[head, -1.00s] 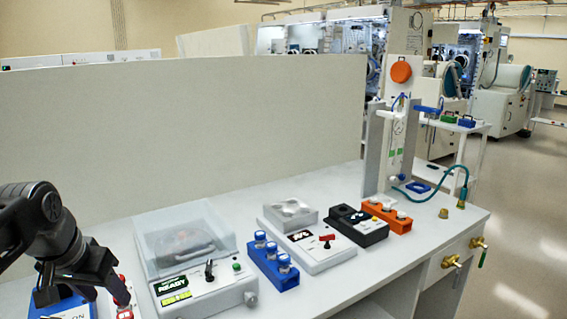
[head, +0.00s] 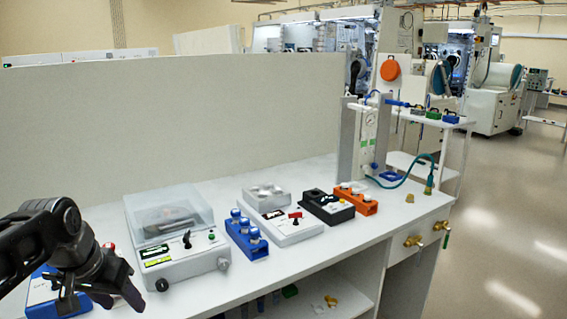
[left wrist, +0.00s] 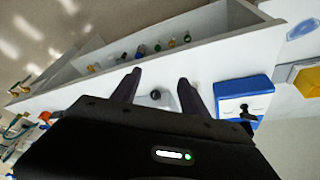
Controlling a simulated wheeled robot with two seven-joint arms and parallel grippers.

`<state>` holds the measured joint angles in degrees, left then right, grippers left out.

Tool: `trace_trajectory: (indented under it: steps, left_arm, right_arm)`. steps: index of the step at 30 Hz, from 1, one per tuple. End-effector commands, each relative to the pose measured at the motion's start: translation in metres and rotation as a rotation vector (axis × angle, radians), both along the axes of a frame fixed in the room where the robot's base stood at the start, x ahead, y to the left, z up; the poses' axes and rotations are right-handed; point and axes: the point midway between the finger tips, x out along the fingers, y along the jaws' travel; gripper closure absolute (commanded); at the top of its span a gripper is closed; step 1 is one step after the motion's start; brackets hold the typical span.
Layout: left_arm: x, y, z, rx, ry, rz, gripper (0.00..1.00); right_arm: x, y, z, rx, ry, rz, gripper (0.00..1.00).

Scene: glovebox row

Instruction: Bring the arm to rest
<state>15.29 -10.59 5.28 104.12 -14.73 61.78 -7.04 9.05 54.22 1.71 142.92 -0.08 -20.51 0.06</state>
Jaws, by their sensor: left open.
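My left gripper (head: 122,292) is at the lower left of the head view, near the bench's front edge, in front of a blue device (head: 40,292) and left of the clear-lidded machine (head: 172,232). Its fingers are apart and nothing is between them. The blue device (left wrist: 243,95) also shows there, right of the fingers. My right gripper is in neither view.
On the white bench (head: 320,243) stand a blue vial rack (head: 246,238), a white instrument with a red switch (head: 285,226), a black block (head: 328,207) and an orange block (head: 356,198). A grey panel (head: 180,130) closes the back. Open floor (head: 490,240) lies to the right.

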Motion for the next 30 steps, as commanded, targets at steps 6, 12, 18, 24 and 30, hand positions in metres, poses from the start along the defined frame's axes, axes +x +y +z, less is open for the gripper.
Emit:
trace_trajectory:
  steps: [6,12,18,24,30]
  left_arm:
    - [0.020,-0.021,-0.045,-0.039,0.018,-0.027,0.48]
    - [0.038,-0.056,-0.113,-0.098,0.046,-0.059,0.48]
    - [0.037,-0.120,-0.223,-0.196,0.103,-0.080,0.48]
    - [-0.023,-0.204,-0.353,-0.310,0.196,-0.060,0.48]
    - [-0.121,-0.262,-0.436,-0.367,0.291,-0.005,0.48]
  right_arm:
    - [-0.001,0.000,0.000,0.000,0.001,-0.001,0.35]
    - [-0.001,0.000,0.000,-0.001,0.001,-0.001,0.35]
    - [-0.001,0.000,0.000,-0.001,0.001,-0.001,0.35]
    - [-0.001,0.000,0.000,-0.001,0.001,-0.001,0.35]
    - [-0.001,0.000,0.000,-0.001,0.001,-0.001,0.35]
